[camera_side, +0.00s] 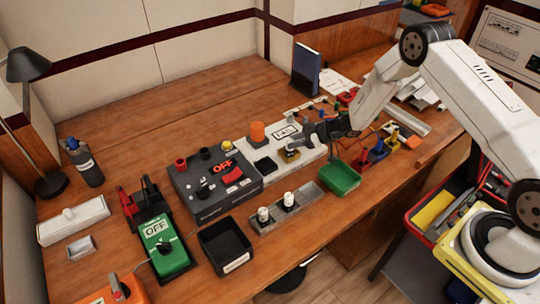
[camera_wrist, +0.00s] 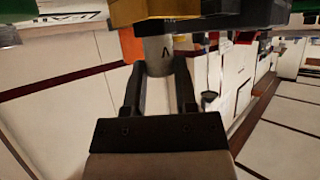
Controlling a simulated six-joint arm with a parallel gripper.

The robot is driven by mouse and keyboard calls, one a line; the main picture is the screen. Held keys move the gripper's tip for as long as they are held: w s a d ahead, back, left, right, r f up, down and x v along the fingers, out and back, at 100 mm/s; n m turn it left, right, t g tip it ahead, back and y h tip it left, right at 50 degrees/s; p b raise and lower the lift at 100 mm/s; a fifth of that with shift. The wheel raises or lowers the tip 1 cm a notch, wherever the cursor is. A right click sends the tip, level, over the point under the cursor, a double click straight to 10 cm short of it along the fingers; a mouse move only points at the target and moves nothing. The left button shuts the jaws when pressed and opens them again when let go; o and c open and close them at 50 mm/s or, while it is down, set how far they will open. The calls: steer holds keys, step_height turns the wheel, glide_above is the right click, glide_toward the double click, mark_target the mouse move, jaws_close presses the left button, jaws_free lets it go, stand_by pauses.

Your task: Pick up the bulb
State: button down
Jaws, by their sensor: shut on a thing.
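My gripper (camera_side: 304,141) is at the white panel, just above a small yellow-and-black block (camera_side: 291,155). In the wrist view its two dark fingers (camera_wrist: 160,75) are shut on a pale grey cylinder with a dark mark, which looks like the bulb (camera_wrist: 157,48). The cylinder's far end meets or overlaps the yellow block (camera_wrist: 145,10); I cannot tell whether they touch. In the side view the held bulb is hidden by the gripper. Two similar white bulb-like pieces (camera_side: 263,214) stand upright in a grey tray (camera_side: 262,229).
A dark breaker box (camera_side: 210,205) with a red switch is left of the white panel (camera_side: 315,155).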

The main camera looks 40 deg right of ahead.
steer(key=shift+r, duration=0.5)
steer(key=s+r, duration=1.1)
steer(key=s, duration=0.3)
steer(key=shift+r, duration=0.4)
steer(key=shift+a, duration=0.1)
